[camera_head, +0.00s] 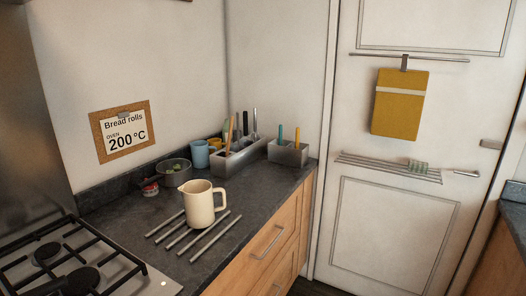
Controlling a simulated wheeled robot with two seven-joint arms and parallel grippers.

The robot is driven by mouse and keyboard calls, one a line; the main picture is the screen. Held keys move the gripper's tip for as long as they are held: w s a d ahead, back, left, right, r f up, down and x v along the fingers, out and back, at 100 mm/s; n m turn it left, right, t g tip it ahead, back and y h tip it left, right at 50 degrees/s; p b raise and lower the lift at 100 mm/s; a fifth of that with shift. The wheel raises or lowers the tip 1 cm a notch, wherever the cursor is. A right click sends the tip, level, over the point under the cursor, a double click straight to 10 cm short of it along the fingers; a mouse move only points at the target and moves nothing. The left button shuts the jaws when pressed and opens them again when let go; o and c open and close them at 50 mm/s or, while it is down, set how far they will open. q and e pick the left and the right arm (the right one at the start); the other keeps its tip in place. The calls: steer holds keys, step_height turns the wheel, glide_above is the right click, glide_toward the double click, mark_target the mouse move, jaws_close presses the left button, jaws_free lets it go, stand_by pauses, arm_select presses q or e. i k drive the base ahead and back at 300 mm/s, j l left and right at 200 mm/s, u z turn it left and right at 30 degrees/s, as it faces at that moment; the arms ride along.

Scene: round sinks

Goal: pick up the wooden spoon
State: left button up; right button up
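A thin wooden handle (229,136), which may be the wooden spoon, stands tilted in the long grey utensil holder (240,160) at the back of the counter. Its lower end is hidden inside the holder, so I cannot tell its full shape. Other utensils with dark and metal handles stand beside it. Neither of my grippers is in view.
A cream jug (200,204) stands on metal bars in front of the holder. A smaller grey box (289,155) with blue and orange handles is right of it. Cups, a bowl (174,171) and a small red jar (149,187) sit left; a gas hob (70,262) is front left.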

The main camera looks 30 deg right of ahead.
mark_target(232, 121)
steer(key=z, duration=0.7)
steer(key=u, duration=0.45)
steer(key=j+u, duration=0.15)
steer(key=u, duration=0.7)
steer(key=j+u, duration=0.1)
steer(key=u, duration=0.35)
steer(key=z, duration=1.8)
steer(key=i+l+u, duration=0.1)
steer(key=u, duration=0.3)
steer(key=l+u, duration=0.1)
steer(key=u, duration=0.35)
steer(key=i+l+u, duration=0.1)
steer(key=u, duration=0.3)
steer(key=l+u, duration=0.2)
steer(key=u, duration=0.25)
steer(key=l+u, duration=0.15)
steer(key=l, duration=0.3)
steer(key=l+u, duration=0.15)
steer(key=l, duration=0.3)
steer(key=k+l+u, duration=0.2)
steer(key=l, duration=0.2)
steer(key=l+u, duration=0.15)
steer(key=l, duration=0.3)
steer(key=l+u, duration=0.15)
steer(key=l, duration=0.3)
steer(key=k+l+u, duration=0.15)
steer(key=l, duration=0.2)
